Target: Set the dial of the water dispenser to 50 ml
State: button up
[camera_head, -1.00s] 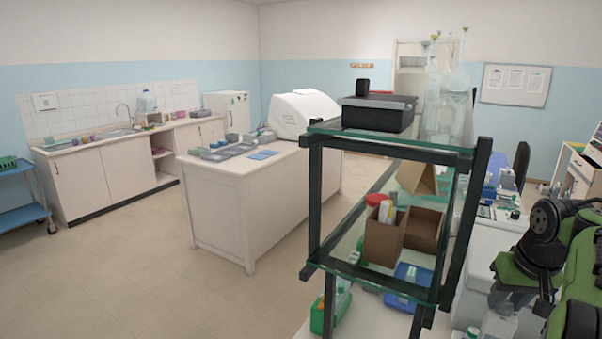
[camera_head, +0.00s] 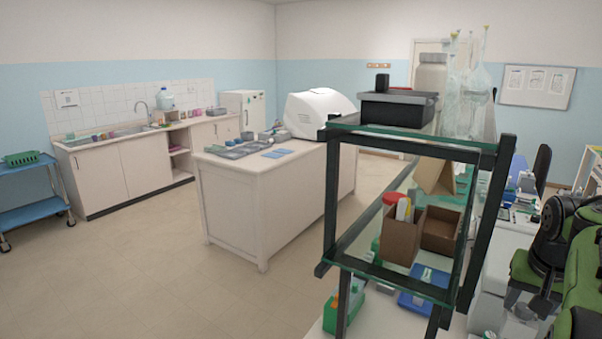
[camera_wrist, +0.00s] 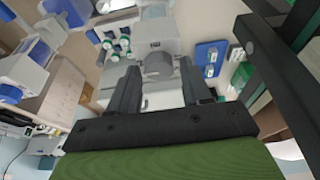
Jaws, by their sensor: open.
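A clear, bluish water bottle or jug (camera_head: 165,99) stands on the far sink counter at the left, beside the tap. It may be the water dispenser, but I cannot tell at this distance. No dial or scale can be made out. My gripper (camera_wrist: 158,75) is open in the wrist view, its two dark fingers apart with nothing gripped. A grey device with a rounded part (camera_wrist: 158,62) shows beyond and between the fingers. My gripper is far from the sink counter; only part of my arm shows at the right edge of the head view.
A glass shelf rack with a dark frame (camera_head: 330,200) stands close in front, holding boxes and glassware. A white island bench (camera_head: 230,205) stands beyond it. A blue cart (camera_head: 30,213) is at the far left. The floor (camera_head: 130,270) at left is clear.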

notch_tip(320, 180, up, 6)
jog(key=p, duration=0.6)
jog(key=shift+r+p, duration=0.25)
jog(key=shift+p, duration=0.15)
jog(key=shift+f, duration=0.2)
jog(key=shift+a, duration=0.1)
jog(key=s+a+f+n+t+y+b, duration=0.15)
jog(key=s+a, duration=0.25)
jog(key=a, duration=0.5)
jog(key=s+a+n+t+b, duration=0.1)
jog(key=s+a+n+b, duration=0.15)
jog(key=a, duration=0.55)
jog(key=s+a+f+n+b, duration=0.1)
jog(key=s+a+f, duration=0.3)
jog(key=s, duration=0.2)
jog(key=s+a+f+n+b, duration=0.1)
jog(key=s+a+f+n, duration=0.1)
jog(key=s+a+f, duration=0.3)
jog(key=shift+s+b, duration=0.35)
jog(key=shift+s, duration=0.9)
jog(key=shift+y, duration=0.25)
jog(key=shift+c, duration=0.3)
